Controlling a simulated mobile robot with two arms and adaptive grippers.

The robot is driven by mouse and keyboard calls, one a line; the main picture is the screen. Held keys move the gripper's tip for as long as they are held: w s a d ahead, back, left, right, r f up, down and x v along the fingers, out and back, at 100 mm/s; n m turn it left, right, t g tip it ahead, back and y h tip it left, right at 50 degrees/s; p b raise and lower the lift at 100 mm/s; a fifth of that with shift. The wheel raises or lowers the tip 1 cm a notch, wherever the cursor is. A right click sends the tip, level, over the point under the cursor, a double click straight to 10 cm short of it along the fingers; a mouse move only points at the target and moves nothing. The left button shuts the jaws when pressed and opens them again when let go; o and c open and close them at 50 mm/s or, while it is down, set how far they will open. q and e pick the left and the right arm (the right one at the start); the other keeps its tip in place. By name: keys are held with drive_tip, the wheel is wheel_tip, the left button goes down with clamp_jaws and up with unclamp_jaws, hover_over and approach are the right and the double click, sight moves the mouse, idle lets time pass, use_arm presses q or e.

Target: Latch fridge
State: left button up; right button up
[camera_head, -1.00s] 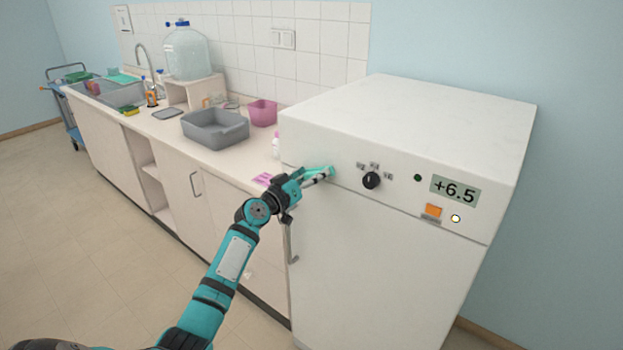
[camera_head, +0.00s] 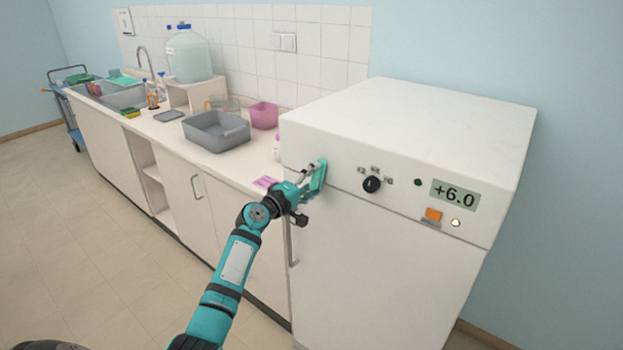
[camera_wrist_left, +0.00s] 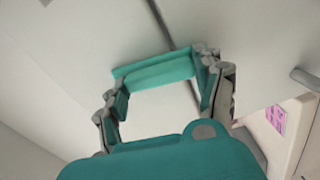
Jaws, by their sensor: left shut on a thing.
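The white fridge (camera_head: 390,270) stands at the right with its door closed. A teal bar, seemingly the latch (camera_head: 318,178), stands nearly upright at the left of its front, over the seam between door and control panel. My left gripper (camera_wrist_left: 160,72) is at this bar. In the left wrist view, the teal latch (camera_wrist_left: 150,74) spans between the two fingers and crosses the dark seam. The fingers are shut on it, one at each end. The gripper partly hides the latch in the head view. My right gripper is not in view.
The fridge panel has a black knob (camera_head: 371,184), an orange switch (camera_head: 433,215) and a display (camera_head: 455,195) reading +6.0. A metal door handle (camera_head: 292,243) is below my gripper. The counter at left holds a grey tub (camera_head: 216,133) and a pink container (camera_head: 263,116).

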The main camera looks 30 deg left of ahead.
use_arm(q)
drive_tip(key=shift+n, duration=1.1)
drive_tip(key=shift+f, duration=0.1)
drive_tip(key=o, duration=1.2)
drive_tip(key=s, duration=0.8)
drive_tip(key=s+a, duration=0.1)
drive_tip(key=s, duration=0.3)
